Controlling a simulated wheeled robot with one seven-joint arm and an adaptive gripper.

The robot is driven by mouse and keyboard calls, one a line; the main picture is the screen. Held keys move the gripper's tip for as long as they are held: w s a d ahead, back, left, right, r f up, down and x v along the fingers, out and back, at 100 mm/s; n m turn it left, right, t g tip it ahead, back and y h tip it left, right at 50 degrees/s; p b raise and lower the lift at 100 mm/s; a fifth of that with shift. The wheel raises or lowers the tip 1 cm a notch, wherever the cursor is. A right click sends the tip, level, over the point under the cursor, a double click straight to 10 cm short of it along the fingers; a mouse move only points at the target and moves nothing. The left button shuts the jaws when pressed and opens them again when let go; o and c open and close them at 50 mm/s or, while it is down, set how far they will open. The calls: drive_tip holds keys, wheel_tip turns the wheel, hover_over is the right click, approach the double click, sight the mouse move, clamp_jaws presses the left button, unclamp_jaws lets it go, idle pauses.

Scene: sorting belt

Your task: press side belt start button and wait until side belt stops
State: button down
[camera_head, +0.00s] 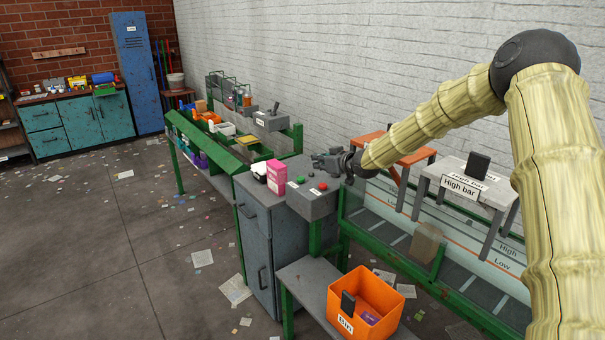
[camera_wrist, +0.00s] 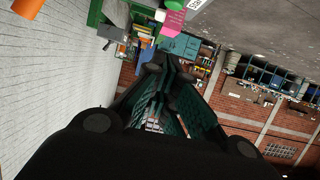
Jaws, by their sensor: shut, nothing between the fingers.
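A grey control box (camera_head: 312,203) stands at the head of the side belt. On its top are a green button (camera_head: 300,179) and a red button (camera_head: 323,187), with small labels too tiny to read. The green button also shows at the top edge of the wrist view (camera_wrist: 174,4). My gripper (camera_head: 319,160) is shut and empty, just behind and above the box, apart from both buttons; its fingers fill the middle of the wrist view (camera_wrist: 165,72). The green-framed side belt (camera_head: 470,279) runs right of the box, with a brown block (camera_head: 427,243) on it. Whether the belt moves cannot be told.
A pink box (camera_head: 276,177) stands left of the buttons on a blue-grey cabinet (camera_head: 261,245). An orange bin (camera_head: 352,322) sits on a low bench in front. A High bar stand (camera_head: 463,186) and an orange stand (camera_head: 397,151) span the belt. Floor at left is open with scattered papers.

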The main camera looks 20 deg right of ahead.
drive_tip(key=shift+w, duration=0.1)
drive_tip(key=p, duration=0.2)
hover_over(303, 179)
drive_tip(key=f, duration=0.3)
drive_tip(key=shift+s+a+f, duration=0.1)
drive_tip(key=shift+s+a, duration=0.05)
drive_tip(key=shift+s, duration=0.1)
wheel_tip(303, 179, down, 3)
drive_tip(key=shift+w+r+p, duration=0.15)
drive_tip(key=shift+p, duration=0.45)
drive_tip(key=shift+f, duration=0.75)
